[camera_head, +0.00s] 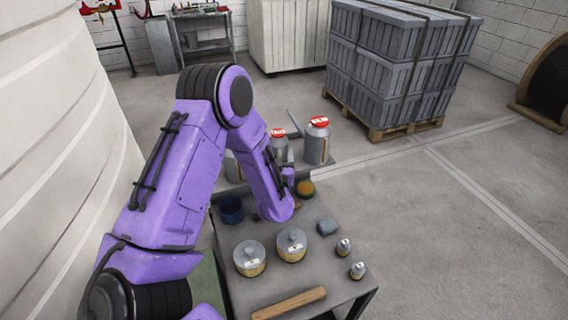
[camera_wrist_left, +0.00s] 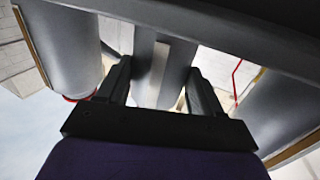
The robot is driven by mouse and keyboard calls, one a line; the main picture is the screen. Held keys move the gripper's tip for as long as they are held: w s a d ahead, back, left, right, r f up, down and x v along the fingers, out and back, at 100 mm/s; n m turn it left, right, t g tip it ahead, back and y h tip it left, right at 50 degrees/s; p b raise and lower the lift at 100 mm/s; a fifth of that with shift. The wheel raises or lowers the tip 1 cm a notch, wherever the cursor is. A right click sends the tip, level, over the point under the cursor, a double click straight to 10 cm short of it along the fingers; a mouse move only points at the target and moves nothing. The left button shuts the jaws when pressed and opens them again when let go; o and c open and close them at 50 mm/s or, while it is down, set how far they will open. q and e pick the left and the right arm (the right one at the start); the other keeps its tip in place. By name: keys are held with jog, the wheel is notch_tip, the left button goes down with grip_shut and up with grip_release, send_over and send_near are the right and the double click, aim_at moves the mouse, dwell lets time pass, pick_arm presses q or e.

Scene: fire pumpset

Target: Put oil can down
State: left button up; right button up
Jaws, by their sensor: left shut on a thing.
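The oil can (camera_head: 281,152) is grey with a red cap and stands at the far end of the table, partly hidden by my left arm. In the left wrist view, a grey cylindrical body with a pale strip, which looks like this oil can (camera_wrist_left: 174,72), is between the fingers. My left gripper (camera_head: 289,174) is shut on it; its two dark fingers also show in the left wrist view (camera_wrist_left: 158,82). I cannot tell whether the can's base touches the surface. My right gripper is not in view.
A larger grey can (camera_head: 317,146) with a red cap stands close on the right. Another grey can (camera_head: 233,167) is partly behind my arm.

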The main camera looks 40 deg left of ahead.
pick_arm(q)
jog(key=shift+w+f, duration=0.1)
jog(key=shift+f, duration=0.15)
jog(key=shift+r, duration=0.1)
jog(key=shift+s, duration=0.2)
jog(key=o, duration=1)
jog(key=shift+o, duration=1.4)
jog(key=shift+w, duration=0.1)
jog(key=b+v, duration=0.3)
jog(key=v, duration=0.9)
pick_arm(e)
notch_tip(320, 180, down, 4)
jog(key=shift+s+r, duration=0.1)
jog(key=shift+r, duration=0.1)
